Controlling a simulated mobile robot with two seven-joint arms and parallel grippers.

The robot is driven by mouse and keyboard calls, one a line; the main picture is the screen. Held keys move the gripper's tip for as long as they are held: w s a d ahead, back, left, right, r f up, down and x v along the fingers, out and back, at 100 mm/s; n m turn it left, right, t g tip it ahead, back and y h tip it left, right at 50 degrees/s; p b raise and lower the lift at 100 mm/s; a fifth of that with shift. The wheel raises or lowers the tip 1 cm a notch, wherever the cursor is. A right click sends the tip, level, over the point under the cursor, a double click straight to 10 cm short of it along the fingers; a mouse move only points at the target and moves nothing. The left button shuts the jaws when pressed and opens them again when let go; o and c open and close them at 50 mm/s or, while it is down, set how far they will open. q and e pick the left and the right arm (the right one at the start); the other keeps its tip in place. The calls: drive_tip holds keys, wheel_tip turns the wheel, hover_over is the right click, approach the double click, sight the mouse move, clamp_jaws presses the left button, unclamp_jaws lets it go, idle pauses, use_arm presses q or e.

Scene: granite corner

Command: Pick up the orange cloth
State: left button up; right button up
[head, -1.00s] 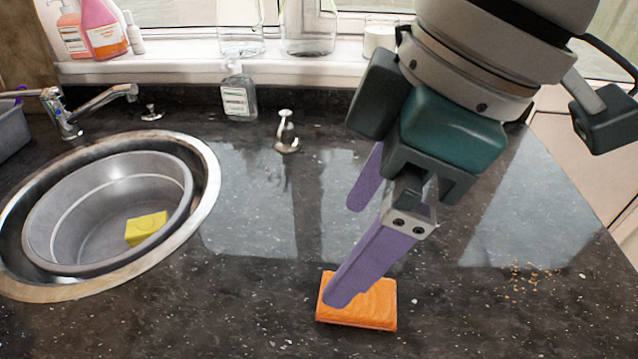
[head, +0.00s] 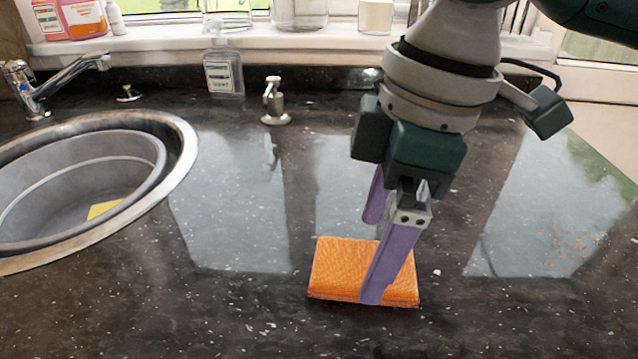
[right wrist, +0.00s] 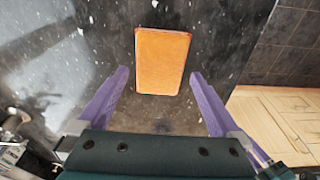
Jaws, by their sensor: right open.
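The orange cloth (head: 338,268) lies folded in a flat rectangle on the dark granite worktop, in the lower middle of the head view. My right gripper (head: 373,262) is open, with its purple fingers pointing down over the cloth; the nearer finger hides part of its right side. In the right wrist view, the cloth (right wrist: 162,62) lies ahead of the gap between the spread fingers of my right gripper (right wrist: 160,82), with nothing between them. Whether a finger touches the cloth cannot be told. My left gripper is not in view.
A sink with a grey basin (head: 75,180) and a yellow sponge (head: 103,209) is at the left. A soap dispenser (head: 274,103) and a clear bottle (head: 222,72) stand at the back. Crumbs (head: 572,245) lie at the right. The granite around the cloth is clear.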

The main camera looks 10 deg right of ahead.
sight(367, 263)
drive_tip(key=f, duration=0.2)
drive_tip(key=shift+a+f, duration=0.2)
drive_tip(key=shift+f, duration=0.2)
drive_tip(key=c, duration=1.1)
drive_tip(key=shift+c, duration=0.2)
drive_tip(key=shift+w+r, duration=0.1)
drive_tip(key=shift+r, duration=0.05)
wheel_tip(367, 263, up, 20)
drive_tip(key=p, duration=0.2)
drive_tip(key=shift+p, duration=0.35)
